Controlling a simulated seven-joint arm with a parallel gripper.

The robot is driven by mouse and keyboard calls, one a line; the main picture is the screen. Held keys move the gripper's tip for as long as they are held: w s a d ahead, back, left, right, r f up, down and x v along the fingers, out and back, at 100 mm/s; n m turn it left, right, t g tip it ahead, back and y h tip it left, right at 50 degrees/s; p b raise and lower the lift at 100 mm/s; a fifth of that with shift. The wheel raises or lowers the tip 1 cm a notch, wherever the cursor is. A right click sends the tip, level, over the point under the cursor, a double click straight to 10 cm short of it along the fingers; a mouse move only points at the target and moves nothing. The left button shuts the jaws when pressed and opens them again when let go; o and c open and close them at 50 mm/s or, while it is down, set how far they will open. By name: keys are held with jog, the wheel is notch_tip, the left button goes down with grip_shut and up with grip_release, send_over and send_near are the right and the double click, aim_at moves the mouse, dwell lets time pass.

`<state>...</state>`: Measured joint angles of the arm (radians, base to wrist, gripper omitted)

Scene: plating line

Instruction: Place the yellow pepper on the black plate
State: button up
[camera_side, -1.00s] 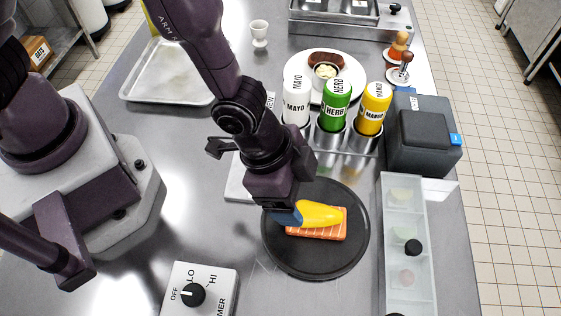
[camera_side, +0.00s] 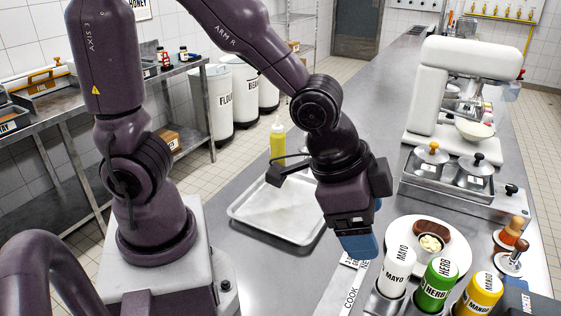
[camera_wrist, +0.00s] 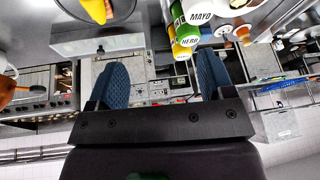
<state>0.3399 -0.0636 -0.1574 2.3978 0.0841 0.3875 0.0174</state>
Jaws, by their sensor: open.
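My gripper (camera_side: 360,245) hangs over the counter in the side view, beside the white bottle and well above the surface. Its blue fingers stand apart with nothing between them in the wrist view (camera_wrist: 162,80). A yellow shape, apparently the yellow pepper (camera_wrist: 66,20), is cut off by the top left edge of the wrist view. Dark surface by it may be the black plate, but I cannot tell how they touch. Neither pepper nor black plate shows in the side view.
White MAYO (camera_side: 396,272), green HERB (camera_side: 437,284) and yellow MANGO (camera_side: 479,297) bottles stand front right. A white plate with food (camera_side: 456,262) is behind them. A metal tray (camera_side: 255,213) lies left of my gripper. A white mixer (camera_side: 460,85) stands behind.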

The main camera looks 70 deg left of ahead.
jog(key=s+a+r+n+y, duration=0.1)
jog(key=s+a+r+n, duration=0.2)
jog(key=a, duration=0.4)
jog(key=s+a+r+n+t, duration=0.1)
jog(key=s+a+r+n, duration=0.2)
jog(key=s+a+r, duration=0.2)
notch_tip(320, 180, up, 2)
jog(key=shift+s+a+r+n+y, duration=0.2)
jog(key=shift+a+n+y, duration=0.2)
jog(key=shift+a, duration=0.8)
